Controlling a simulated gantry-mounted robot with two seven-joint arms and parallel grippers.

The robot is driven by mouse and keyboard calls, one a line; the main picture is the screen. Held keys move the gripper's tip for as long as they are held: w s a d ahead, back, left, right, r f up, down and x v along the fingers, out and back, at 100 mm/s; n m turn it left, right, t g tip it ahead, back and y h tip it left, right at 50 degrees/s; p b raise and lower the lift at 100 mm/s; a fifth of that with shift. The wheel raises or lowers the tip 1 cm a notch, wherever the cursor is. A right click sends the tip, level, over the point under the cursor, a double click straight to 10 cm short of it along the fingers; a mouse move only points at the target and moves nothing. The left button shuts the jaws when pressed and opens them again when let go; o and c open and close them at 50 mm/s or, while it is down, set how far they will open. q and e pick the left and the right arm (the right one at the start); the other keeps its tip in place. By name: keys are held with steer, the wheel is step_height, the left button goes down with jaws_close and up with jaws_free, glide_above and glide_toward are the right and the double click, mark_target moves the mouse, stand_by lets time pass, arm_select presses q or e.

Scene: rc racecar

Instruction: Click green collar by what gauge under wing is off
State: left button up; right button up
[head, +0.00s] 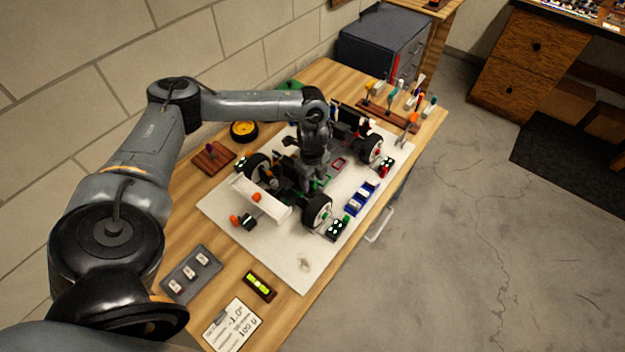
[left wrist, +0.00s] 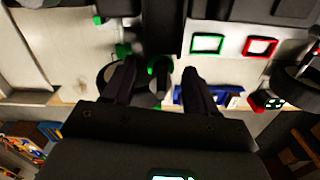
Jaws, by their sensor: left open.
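The RC car stands on a white board (head: 300,262), with its white rear wing (head: 262,199) toward the near left. My left gripper (head: 312,188) points down over the car's middle, just beyond the wing. In the left wrist view its open fingers (left wrist: 158,76) stand on either side of a dark bar and small green parts (left wrist: 153,66); I see nothing clamped. A green frame (left wrist: 207,43) and a red frame (left wrist: 261,47) lie beside them. Dark gauge boxes with lit faces stand by the wheels (head: 338,229), (head: 241,163), (head: 387,162). Their readings are too small to tell.
A dark block with an orange ball (head: 249,222) lies near the wing. A blue tray (head: 360,198) sits at the board's right. A grey tray (head: 191,273), a level (head: 259,285) and a note card (head: 232,325) lie in front. A tool rack (head: 390,115) stands at the far end.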

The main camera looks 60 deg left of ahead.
arm_select(q)
steer(key=shift+f, duration=0.25)
steer(key=c, duration=1.1)
steer(key=shift+o, duration=0.2)
steer(key=shift+m+p, duration=0.3)
steer(key=shift+m, duration=2.1)
steer(key=o, duration=1.1)
steer(key=shift+c, duration=0.2)
